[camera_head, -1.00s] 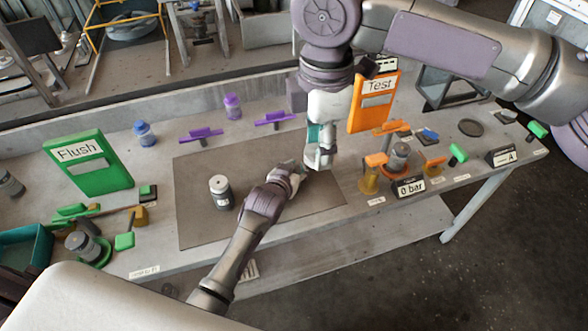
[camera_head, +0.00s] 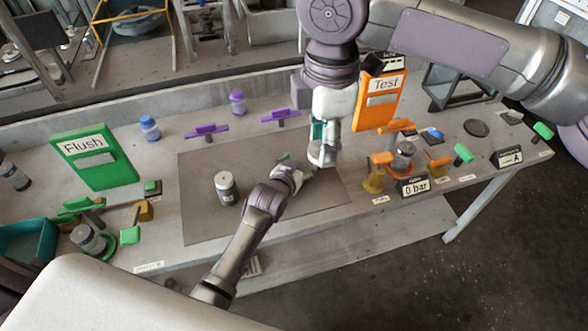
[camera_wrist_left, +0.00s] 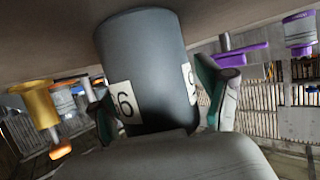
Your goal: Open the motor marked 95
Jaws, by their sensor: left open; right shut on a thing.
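A dark motor (camera_wrist_left: 150,70) fills the left wrist view, which is upside down. One of its white labels shows a digit that looks like a 6, a 9 when turned over; the other label is cut off by a finger. My left gripper (camera_head: 295,172) is open, with its fingers on either side of this motor, also in the left wrist view (camera_wrist_left: 165,108). In the head view it hides most of the motor. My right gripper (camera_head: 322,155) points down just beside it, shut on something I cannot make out. Another motor (camera_head: 227,190), grey-topped, stands upright on the mat.
The dark mat (camera_head: 200,225) is clear around the standing motor. A green Flush board (camera_head: 95,165) and green fixtures are at left. An orange Test board (camera_head: 380,100) and orange fixtures with a 0 bar display (camera_head: 413,186) are at right. Purple holders (camera_head: 205,131) line the back.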

